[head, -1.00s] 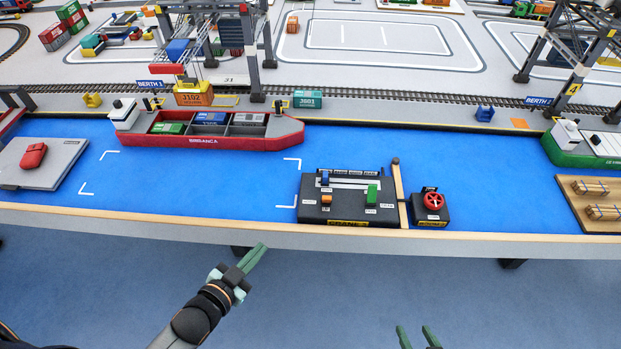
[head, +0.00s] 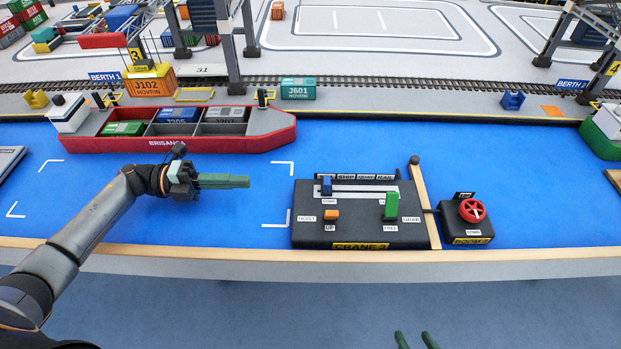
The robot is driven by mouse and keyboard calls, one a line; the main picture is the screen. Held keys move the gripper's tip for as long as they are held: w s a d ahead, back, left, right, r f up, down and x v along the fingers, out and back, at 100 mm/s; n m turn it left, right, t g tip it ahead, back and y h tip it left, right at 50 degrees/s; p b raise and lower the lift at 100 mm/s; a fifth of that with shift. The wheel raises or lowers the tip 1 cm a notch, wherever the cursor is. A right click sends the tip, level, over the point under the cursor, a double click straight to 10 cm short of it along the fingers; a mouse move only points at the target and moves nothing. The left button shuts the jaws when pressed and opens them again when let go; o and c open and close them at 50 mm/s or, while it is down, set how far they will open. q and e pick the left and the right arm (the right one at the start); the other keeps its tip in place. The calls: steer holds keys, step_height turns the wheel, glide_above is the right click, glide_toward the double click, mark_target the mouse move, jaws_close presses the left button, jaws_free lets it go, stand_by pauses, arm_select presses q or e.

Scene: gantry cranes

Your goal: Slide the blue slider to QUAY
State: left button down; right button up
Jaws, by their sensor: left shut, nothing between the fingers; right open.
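The blue slider (head: 326,186) stands at the left end of its slot on the black crane control box (head: 360,233). Labels run along the box's back edge, with SHIP, QUAY (head: 366,177) and RAIL readable; the leftmost label is hidden behind the slider. The slider is left of the QUAY label. My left gripper (head: 247,182) is shut and empty, over the blue water to the left of the box, fingers pointing right toward the slider and apart from it. My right gripper (head: 416,341) is open at the bottom edge, in front of the table, only its fingertips showing.
An orange lever (head: 331,214) and a green lever (head: 391,206) rise from the same box. A wooden bar (head: 425,205) and a red wheel box (head: 467,232) stand to its right. The red ship (head: 220,142) lies behind my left gripper.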

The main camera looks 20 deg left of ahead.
mark_target(307, 192)
arm_select(q)
steer(key=shift+w+d, duration=0.1)
steer(key=shift+d, duration=0.05)
steer(key=p+x, duration=0.1)
steer(key=x, duration=1.1)
steer(key=shift+d+p, duration=0.35)
steer(key=shift+d, duration=0.1)
steer(key=shift+w+d, duration=0.1)
steer(key=shift+d, duration=0.25)
